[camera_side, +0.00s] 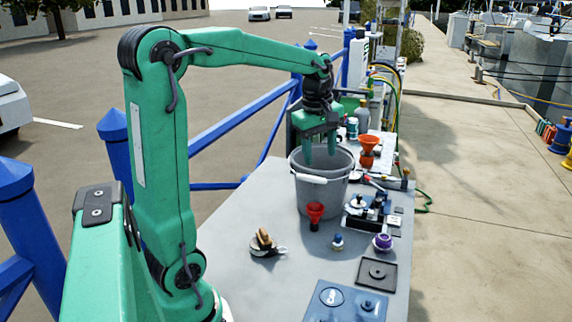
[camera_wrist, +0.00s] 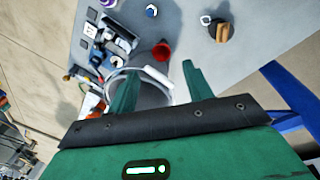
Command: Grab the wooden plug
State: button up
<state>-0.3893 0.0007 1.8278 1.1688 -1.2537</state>
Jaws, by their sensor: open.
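A small tan, wood-coloured piece (camera_side: 264,238) sits on a dark round item with a pale ring at the table's near left. It also shows in the wrist view (camera_wrist: 222,33), at upper right. It may be the wooden plug, but it is too small to be sure. My gripper (camera_side: 320,152) is open over the mouth of a grey bucket (camera_side: 322,190), well apart from the tan piece. In the wrist view my gripper (camera_wrist: 158,76) has its fingers spread, with nothing held, and the bucket's rim shows between and behind them.
A red funnel (camera_side: 315,213) stands in front of the bucket. To its right are a dark tray (camera_side: 351,222) of small items, a purple-and-white piece (camera_side: 382,242) and a small blue-topped piece (camera_side: 337,242). Bare grey table (camera_side: 245,200) lies around the tan piece. Blue railing runs behind.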

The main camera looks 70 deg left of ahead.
aim_at(312, 175)
jog(key=w+a+f+n, duration=0.1)
jog(key=a+n, duration=0.1)
jog(key=a, duration=0.1)
jog(key=w+a+f+n+g, duration=0.1)
jog(key=a+n, duration=0.2)
jog(key=w+a+f+n, duration=0.1)
jog(key=a+f+n, duration=0.1)
jog(key=a+n, duration=0.1)
jog(key=shift+w+a+h, duration=0.1)
jog(key=shift+a+h, duration=0.15)
jog(key=shift+h, duration=0.05)
jog(key=shift+w+d+f, duration=0.1)
jog(key=shift+f, duration=3.75)
grip_shut()
